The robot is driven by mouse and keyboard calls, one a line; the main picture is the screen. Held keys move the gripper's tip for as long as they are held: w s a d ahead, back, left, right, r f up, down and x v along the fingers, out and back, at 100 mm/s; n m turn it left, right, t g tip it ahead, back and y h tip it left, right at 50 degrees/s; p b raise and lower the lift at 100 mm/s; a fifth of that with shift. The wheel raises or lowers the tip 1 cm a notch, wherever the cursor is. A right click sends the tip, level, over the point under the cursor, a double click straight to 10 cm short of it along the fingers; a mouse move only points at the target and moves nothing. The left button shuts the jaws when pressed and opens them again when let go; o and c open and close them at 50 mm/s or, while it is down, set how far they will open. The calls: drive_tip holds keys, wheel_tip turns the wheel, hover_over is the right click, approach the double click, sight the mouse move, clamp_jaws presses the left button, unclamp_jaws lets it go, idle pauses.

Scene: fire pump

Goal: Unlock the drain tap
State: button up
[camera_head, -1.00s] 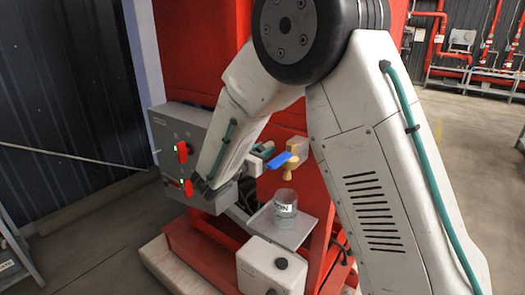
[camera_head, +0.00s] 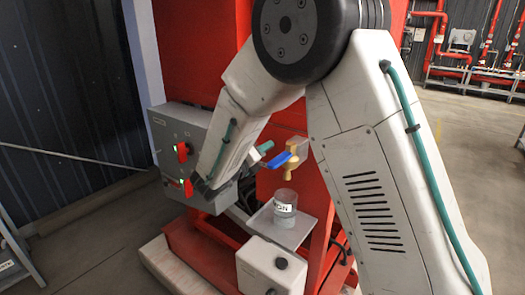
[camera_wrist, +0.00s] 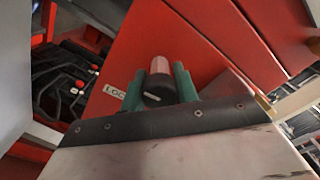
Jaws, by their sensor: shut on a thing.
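The drain tap is a brass fitting (camera_head: 290,158) with a blue lever handle (camera_head: 278,160) on the red pump frame. My gripper (camera_wrist: 157,82), with green fingers, is shut on a small dark cylindrical knob (camera_wrist: 157,92) with a pale pinkish end, against a red panel. A small label reading "LOC" (camera_wrist: 115,91), partly covered, sits left of it. In the head view my gripper (camera_head: 265,147) is just left of the blue handle; the knob cannot be made out there.
A clear labelled beaker (camera_head: 285,207) stands on a grey tray (camera_head: 290,236) below the tap. A white box (camera_head: 262,268) with dark knobs is in front. A grey control box (camera_head: 170,130) with red switches is at left. Open floor lies to the right.

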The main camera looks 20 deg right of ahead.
drive_tip(key=shift+n, duration=0.6)
drive_tip(key=o, duration=1)
drive_tip(key=shift+a, duration=0.15)
drive_tip(key=v, duration=0.7)
drive_tip(key=shift+s+a, duration=0.25)
